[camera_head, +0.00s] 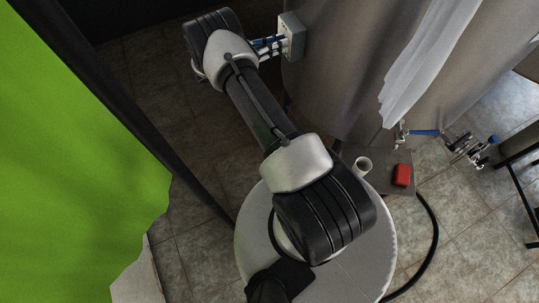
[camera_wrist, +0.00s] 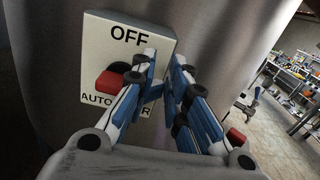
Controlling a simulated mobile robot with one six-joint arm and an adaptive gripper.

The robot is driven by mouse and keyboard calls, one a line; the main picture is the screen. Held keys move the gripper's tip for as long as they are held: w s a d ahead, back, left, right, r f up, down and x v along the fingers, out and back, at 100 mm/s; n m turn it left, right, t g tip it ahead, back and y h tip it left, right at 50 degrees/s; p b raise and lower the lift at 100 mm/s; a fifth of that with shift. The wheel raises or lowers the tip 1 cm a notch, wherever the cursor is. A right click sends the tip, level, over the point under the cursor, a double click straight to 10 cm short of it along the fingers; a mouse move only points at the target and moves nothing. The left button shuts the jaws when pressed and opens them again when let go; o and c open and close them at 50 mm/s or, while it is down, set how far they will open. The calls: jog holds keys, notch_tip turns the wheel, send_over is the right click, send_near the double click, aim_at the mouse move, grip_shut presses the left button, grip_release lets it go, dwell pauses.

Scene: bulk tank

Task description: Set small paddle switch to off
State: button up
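A pale switch box (camera_wrist: 150,42) is on the curved grey tank wall, marked OFF at the top and AUTO at the lower left; a third label is mostly hidden. Its red paddle (camera_wrist: 110,82) points to the lower left, toward AUTO. My gripper (camera_wrist: 165,62) is in front of the box, to the right of the paddle, its blue and white fingers close together with a narrow gap showing between the tips. I see nothing held. In the head view the box (camera_head: 291,37) is just right of my gripper (camera_head: 276,45); contact cannot be told.
The grey tank (camera_head: 345,60) stands right of the arm, with a white sheet over it. A green panel (camera_head: 70,150) is at left. A black hose (camera_head: 432,235) lies on the tiled floor.

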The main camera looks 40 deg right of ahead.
jog(key=o, duration=1)
jog(key=shift+r, duration=0.1)
jog(key=shift+w, duration=0.1)
jog(key=shift+w+a, duration=0.1)
jog(key=shift+a, duration=0.5)
jog(key=shift+w+d+f+b+v, duration=0.25)
jog(key=shift+b+v, duration=1.25)
jog(key=shift+v, duration=1.55)
jog(key=shift+w+a+f+b+v, duration=0.1)
jog(key=shift+w+b+v, duration=0.2)
jog(key=shift+b+v, duration=2)
jog(key=shift+w+d+f+b+v, duration=0.1)
jog(key=shift+w+b+v, duration=0.4)
jog(key=shift+v, duration=3.3)
jog(key=shift+s+b, duration=0.15)
jog(key=shift+b, duration=0.2)
jog(key=a, duration=0.5)
jog(key=a+r, duration=0.1)
jog(key=a, duration=0.2)
